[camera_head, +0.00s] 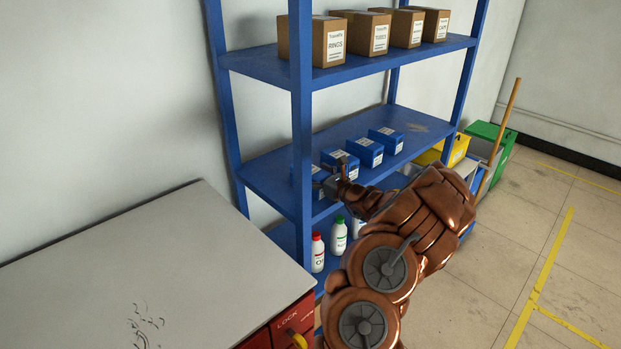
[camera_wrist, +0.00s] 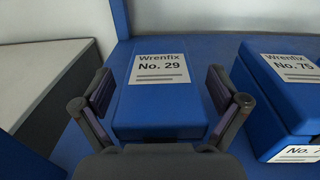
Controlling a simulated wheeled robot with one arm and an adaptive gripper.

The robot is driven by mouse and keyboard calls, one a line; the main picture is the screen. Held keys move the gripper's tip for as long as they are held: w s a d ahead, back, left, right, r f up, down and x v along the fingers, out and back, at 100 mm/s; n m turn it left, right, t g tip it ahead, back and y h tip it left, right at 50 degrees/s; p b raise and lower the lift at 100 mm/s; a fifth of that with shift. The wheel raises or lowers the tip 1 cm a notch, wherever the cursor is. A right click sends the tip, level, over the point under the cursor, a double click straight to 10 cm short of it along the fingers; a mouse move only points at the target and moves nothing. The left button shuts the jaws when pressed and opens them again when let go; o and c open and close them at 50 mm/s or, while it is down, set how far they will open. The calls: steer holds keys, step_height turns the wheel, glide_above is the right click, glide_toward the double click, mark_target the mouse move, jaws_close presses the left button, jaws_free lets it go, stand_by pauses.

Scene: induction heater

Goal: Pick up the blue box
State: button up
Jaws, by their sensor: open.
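A blue box with a white label reading "Wrenfix No. 29" (camera_wrist: 160,105) sits on the blue shelf, between the two fingers of my gripper (camera_wrist: 161,92) in the wrist view. The fingers are spread, one on each side of the box, with a narrow gap showing at each side. In the head view my gripper (camera_head: 336,181) is at the near left end of the row of blue boxes. The nearest box (camera_head: 317,174) there is partly hidden by the shelf post and my gripper.
A blue box labelled "No. 75" (camera_wrist: 287,85) stands close to the right finger. More blue boxes (camera_head: 386,140) continue the row. The upper shelf (camera_head: 350,66) holds cardboard boxes, and bottles (camera_head: 338,236) stand below. A blue post (camera_head: 301,130) rises beside my gripper.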

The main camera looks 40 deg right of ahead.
steer(key=c, duration=1.4)
